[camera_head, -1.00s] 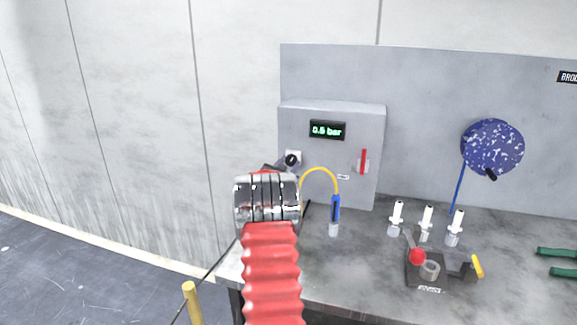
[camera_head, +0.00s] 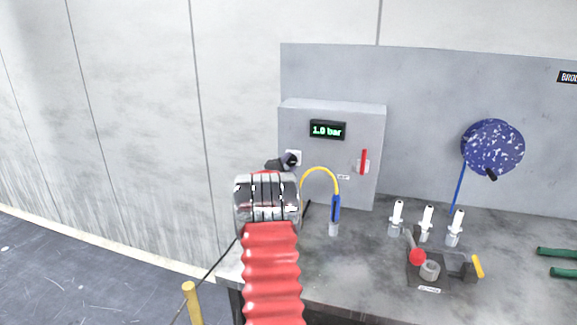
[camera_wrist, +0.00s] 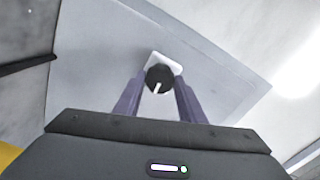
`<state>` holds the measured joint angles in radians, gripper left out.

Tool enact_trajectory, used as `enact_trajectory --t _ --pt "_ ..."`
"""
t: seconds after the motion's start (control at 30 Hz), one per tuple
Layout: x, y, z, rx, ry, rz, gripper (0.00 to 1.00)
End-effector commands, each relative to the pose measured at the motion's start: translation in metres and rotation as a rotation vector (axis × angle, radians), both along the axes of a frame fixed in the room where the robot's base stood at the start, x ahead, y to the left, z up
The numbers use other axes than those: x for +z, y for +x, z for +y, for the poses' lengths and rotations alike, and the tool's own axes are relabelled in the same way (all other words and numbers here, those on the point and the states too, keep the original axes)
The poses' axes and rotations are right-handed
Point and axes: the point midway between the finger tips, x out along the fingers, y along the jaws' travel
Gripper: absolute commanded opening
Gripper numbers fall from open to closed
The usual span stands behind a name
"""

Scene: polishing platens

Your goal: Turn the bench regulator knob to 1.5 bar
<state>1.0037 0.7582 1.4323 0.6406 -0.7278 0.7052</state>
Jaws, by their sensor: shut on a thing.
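The regulator knob is black and round with a white pointer line; in the wrist view the knob (camera_wrist: 160,78) sits between my two finger ends. My gripper (camera_wrist: 158,92) is shut on it. In the head view the knob (camera_head: 292,159) shows at the left of the grey regulator box (camera_head: 335,185), partly covered by my gripper (camera_head: 288,161). The green display (camera_head: 327,130) above it reads 1.0 bar. In the wrist view the white pointer line points toward the lower part of the picture, slightly left.
A red lever (camera_head: 363,160) is on the box, right of the knob. White nozzles (camera_head: 427,218) and a small clamp fixture (camera_head: 430,268) stand on the grey bench (camera_head: 365,265).

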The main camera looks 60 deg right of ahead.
Motion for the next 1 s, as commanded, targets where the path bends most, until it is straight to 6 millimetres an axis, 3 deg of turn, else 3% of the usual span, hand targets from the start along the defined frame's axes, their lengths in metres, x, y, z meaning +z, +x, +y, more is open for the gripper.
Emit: enact_trajectory --t 1.0 --pt "-0.0029 -0.0058 -0.0025 -0.009 0.139 -0.880 0.14"
